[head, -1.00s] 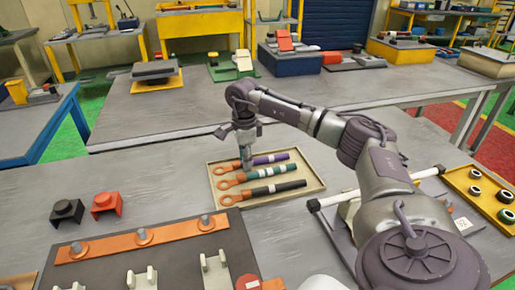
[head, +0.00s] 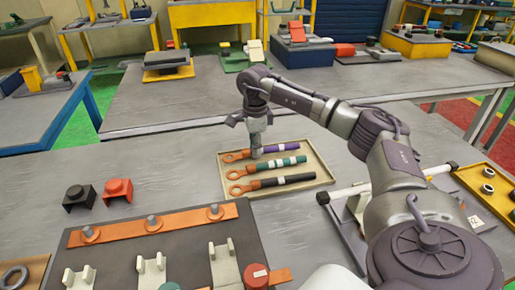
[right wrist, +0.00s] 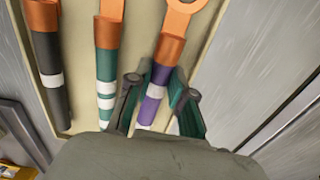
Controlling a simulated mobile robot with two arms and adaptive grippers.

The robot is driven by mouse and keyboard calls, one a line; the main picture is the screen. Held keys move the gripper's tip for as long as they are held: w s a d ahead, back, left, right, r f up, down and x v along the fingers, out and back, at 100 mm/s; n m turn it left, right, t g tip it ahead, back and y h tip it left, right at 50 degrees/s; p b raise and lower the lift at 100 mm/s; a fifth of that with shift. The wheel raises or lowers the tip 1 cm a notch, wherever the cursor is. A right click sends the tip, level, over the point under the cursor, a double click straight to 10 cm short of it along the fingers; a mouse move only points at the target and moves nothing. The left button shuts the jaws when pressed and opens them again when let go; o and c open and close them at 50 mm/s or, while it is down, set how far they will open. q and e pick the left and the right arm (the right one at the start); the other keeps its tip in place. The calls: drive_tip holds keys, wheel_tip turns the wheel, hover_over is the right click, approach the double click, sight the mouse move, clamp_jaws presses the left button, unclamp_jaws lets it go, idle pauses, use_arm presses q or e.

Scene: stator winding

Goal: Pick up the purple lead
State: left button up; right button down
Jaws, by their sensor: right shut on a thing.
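The purple lead (head: 281,148) has a copper ring terminal and a white band. It lies at the far side of a shallow beige tray (head: 325,168); I cannot tell any lift. My right gripper (head: 256,152) reaches down over it near its terminal end. In the right wrist view, my right gripper's two fingers (right wrist: 158,100) stand on either side of the purple lead (right wrist: 154,92) and are shut on it. Beside it lie a green lead (head: 270,164) and a black lead (head: 285,181), both untouched. My left gripper is out of view.
A dark fixture board with an orange strip (head: 148,227) and white clips stands front left. Black (head: 79,196) and red (head: 117,190) blocks sit behind it. A yellow tray (head: 470,178) with rings is at the right. Bare table lies left of the beige tray.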

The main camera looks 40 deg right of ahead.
wheel_tip(320, 180, up, 3)
drive_tip(key=shift+w, duration=0.1)
drive_tip(key=s+r+b, duration=0.1)
drive_tip(key=s+r, duration=0.2)
drive_tip(key=s, duration=0.3)
drive_tip(key=s+d+r, duration=0.1)
drive_tip(key=s+r, duration=0.3)
drive_tip(key=s, duration=0.1)
drive_tip(key=shift+s+d+b, duration=0.2)
drive_tip(key=shift+s+b, duration=0.15)
drive_tip(key=shift+s, duration=0.05)
